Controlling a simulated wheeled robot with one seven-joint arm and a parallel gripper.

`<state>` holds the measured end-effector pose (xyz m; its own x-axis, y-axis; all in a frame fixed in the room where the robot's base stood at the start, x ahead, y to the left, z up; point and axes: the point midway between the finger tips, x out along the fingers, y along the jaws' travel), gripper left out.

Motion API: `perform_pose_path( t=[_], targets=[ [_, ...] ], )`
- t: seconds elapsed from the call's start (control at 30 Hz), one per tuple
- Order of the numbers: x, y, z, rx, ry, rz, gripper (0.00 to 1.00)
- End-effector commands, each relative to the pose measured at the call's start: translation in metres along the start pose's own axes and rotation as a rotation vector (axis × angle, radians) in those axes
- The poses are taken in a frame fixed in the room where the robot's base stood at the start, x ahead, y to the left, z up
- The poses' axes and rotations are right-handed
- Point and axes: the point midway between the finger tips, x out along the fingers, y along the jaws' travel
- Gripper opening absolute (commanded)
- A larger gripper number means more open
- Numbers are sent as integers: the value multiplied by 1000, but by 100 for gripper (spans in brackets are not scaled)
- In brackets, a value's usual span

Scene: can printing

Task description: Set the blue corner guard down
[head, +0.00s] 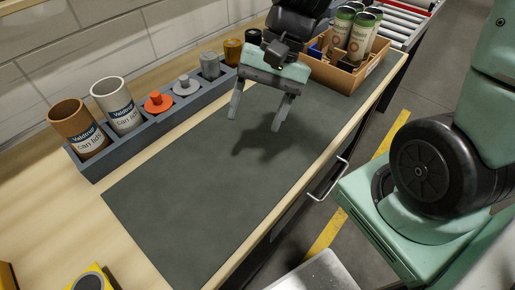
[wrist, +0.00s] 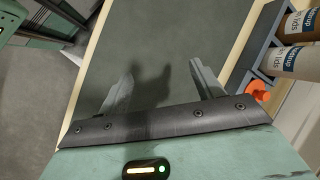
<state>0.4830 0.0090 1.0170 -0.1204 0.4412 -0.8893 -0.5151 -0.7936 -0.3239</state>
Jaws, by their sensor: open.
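My gripper (head: 256,118) hangs over the dark mat (head: 190,190) with its fingers apart and nothing between them. In the wrist view my gripper (wrist: 161,66) also shows spread, empty fingers above bare mat. A small blue piece (head: 317,45) shows at the left inside of the cardboard box (head: 345,78), to the right of and beyond my gripper. It may be the blue corner guard; most of it is hidden by the box wall and my gripper's body is close to its left.
Several cans (head: 358,42) stand in the box. A grey rack (head: 135,137) along the wall holds cups marked "can lids", an orange knob (head: 158,102) and other small items. A yellow object (head: 90,280) sits at the near left. The mat's middle is clear. A drawer handle (head: 328,180) juts from the front.

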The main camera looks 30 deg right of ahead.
Motion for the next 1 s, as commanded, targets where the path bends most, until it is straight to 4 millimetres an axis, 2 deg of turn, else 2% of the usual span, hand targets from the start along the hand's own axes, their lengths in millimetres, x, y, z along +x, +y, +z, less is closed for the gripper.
perform_pose_path(
  t=[0.03, 0.2, 0.3, 0.43, 0.6, 1.0],
  targets=[
    [6, -2, 18, -138, 8, 64, 66],
    [18, -1, 62, -589, 43, 251, 66],
    [21, 1, 81, -823, 64, 334, 66],
    [22, 1, 98, -1043, 86, 402, 66],
    [22, 1, 106, -1166, 100, 439, 66],
    [22, 1, 106, -1171, 100, 441, 66]
  ],
)
